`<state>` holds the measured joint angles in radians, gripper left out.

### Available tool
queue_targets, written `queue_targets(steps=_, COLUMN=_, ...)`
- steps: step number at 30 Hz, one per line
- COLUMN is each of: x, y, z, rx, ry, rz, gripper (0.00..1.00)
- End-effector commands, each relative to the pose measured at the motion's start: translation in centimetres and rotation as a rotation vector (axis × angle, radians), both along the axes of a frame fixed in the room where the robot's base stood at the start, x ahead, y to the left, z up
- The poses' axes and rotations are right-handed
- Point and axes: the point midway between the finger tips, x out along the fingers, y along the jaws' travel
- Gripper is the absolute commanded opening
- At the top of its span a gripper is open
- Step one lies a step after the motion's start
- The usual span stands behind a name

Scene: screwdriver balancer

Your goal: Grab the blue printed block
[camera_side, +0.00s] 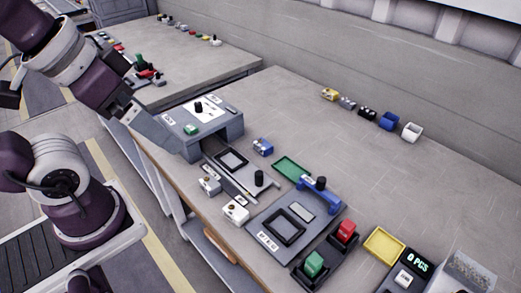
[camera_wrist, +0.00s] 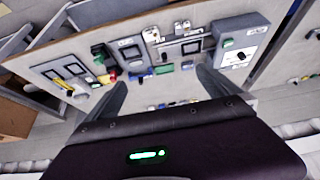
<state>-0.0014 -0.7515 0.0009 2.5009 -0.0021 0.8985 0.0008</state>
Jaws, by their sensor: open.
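A small blue block with pale marks on it (camera_side: 263,147) sits on the table right of the grey press-like station, apart from my gripper. Another blue block (camera_side: 388,121), seemingly hollow, stands in the back row; I cannot read print on either. In the wrist view my gripper (camera_wrist: 162,75) has its two grey fingers spread wide, with nothing between them and the table in the distance. In the side view my arm comes in from the upper left, and its end is near the grey station's left side.
The grey station (camera_side: 215,124) stands left of the small blue block. A green tray (camera_side: 292,168) and a blue-handled fixture (camera_side: 318,192) lie to its right. A yellow tray (camera_side: 384,245) and red and green buttons are nearer the front. The table's back middle is clear.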

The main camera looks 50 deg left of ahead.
Motion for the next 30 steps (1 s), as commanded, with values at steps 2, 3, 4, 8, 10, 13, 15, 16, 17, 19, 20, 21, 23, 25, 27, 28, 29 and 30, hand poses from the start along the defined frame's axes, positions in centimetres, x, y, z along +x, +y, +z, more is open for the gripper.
queue_targets(steps=2, x=0.0, y=0.0, z=0.0, rx=0.000, ry=0.001, rz=-0.001, gripper=1.00)
queue_targets(steps=3, x=0.0, y=0.0, z=0.0, rx=0.000, ry=0.001, rz=-0.001, gripper=1.00)
queue_targets(steps=4, x=0.0, y=0.0, z=0.0, rx=0.000, ry=0.001, rz=-0.001, gripper=1.00)
queue_targets(steps=8, x=0.0, y=0.0, z=0.0, rx=0.002, ry=0.001, rz=-0.001, gripper=1.00)
queue_targets(steps=10, x=0.0, y=0.0, z=0.0, rx=0.002, ry=0.002, rz=-0.001, gripper=1.00)
queue_targets(steps=13, x=0.0, y=0.0, z=0.0, rx=0.002, ry=0.002, rz=-0.001, gripper=0.94)
queue_targets(steps=15, x=0.0, y=0.0, z=0.0, rx=0.002, ry=0.002, rz=-0.001, gripper=0.80)
queue_targets(steps=16, x=0.0, y=0.0, z=0.0, rx=0.002, ry=0.002, rz=-0.001, gripper=0.74)
queue_targets(steps=17, x=0.0, y=0.0, z=0.0, rx=0.002, ry=0.002, rz=-0.001, gripper=0.72)
queue_targets(steps=19, x=0.0, y=0.0, z=0.0, rx=0.002, ry=0.002, rz=-0.002, gripper=0.72)
queue_targets(steps=20, x=0.0, y=0.0, z=0.0, rx=0.002, ry=0.002, rz=-0.002, gripper=0.72)
queue_targets(steps=21, x=0.0, y=0.0, z=0.0, rx=0.002, ry=0.002, rz=-0.002, gripper=0.72)
queue_targets(steps=23, x=0.0, y=0.0, z=0.0, rx=0.002, ry=0.002, rz=-0.002, gripper=0.72)
queue_targets(steps=25, x=0.0, y=0.0, z=0.0, rx=0.004, ry=0.004, rz=-0.003, gripper=0.72)
queue_targets(steps=27, x=0.8, y=0.3, z=0.1, rx=0.030, ry=0.028, rz=-0.030, gripper=0.72)
queue_targets(steps=28, x=1.4, y=0.6, z=0.1, rx=0.052, ry=0.049, rz=-0.052, gripper=0.72)
queue_targets(steps=29, x=2.3, y=0.9, z=0.1, rx=0.083, ry=0.076, rz=-0.085, gripper=0.72)
queue_targets(steps=30, x=3.8, y=1.5, z=0.0, rx=0.135, ry=0.122, rz=-0.138, gripper=0.72)
